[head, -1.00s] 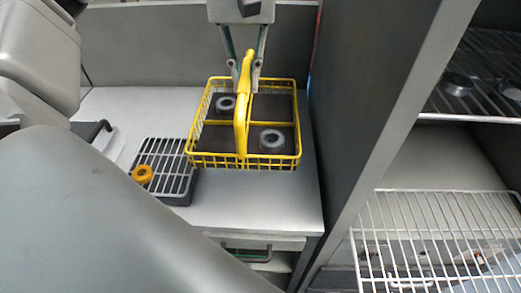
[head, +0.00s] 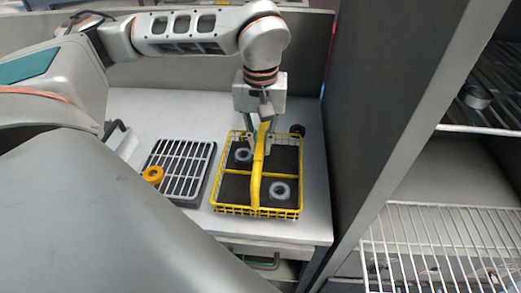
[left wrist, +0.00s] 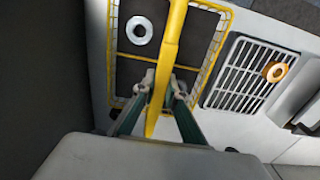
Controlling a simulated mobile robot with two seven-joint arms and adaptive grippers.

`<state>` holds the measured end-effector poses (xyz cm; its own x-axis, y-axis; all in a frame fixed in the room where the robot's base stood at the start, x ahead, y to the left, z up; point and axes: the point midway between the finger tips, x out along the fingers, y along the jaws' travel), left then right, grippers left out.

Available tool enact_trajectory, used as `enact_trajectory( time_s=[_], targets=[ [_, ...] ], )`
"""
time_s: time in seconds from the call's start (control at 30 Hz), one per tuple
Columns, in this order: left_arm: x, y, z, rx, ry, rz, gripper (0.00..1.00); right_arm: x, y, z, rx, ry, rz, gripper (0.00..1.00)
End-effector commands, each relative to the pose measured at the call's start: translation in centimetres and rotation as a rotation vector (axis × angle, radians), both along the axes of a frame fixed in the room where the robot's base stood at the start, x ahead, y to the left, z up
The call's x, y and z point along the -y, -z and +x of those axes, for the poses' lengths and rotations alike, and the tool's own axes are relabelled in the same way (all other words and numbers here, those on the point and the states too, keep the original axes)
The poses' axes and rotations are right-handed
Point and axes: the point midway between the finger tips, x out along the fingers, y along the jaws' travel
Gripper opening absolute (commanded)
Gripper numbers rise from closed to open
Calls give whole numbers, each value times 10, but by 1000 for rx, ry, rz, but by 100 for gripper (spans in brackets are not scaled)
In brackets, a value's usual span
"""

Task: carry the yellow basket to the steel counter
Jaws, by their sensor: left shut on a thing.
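The yellow wire basket (head: 258,211) is at the right part of the steel counter (head: 310,222), upright, with a dark bottom and a centre handle. It looks to be on or very close to the counter top; I cannot tell if it touches. Grey rings (head: 280,190) lie in its compartments. My left gripper (head: 260,137) is above the basket, shut on its yellow handle. The left wrist view shows the handle (left wrist: 165,55) between the fingertips (left wrist: 161,92). My right gripper is not in view.
A small black round thing (head: 297,130) is behind the basket. A dark wall panel (head: 365,130) stands to the right, then wire shelves (head: 440,240). The counter's back left is clear.

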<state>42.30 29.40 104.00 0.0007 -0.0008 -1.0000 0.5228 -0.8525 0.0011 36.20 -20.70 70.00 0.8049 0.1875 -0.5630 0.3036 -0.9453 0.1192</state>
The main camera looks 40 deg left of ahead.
Motion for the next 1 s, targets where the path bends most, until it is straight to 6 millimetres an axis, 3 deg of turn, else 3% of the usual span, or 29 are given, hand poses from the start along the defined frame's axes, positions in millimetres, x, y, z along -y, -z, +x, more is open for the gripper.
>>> enact_trajectory(
  time_s=[0.2,0.57,0.6,0.67,1.0],
  targets=[
    [0,26,-1,-2,-1,0,0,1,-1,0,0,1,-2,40],
    [0,30,0,1,0,0,0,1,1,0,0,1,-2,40],
    [0,31,0,-1,0,0,15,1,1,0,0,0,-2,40],
    [0,31,0,-1,0,0,29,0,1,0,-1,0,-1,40],
    [0,30,0,-1,0,0,29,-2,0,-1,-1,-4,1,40]
  ],
)
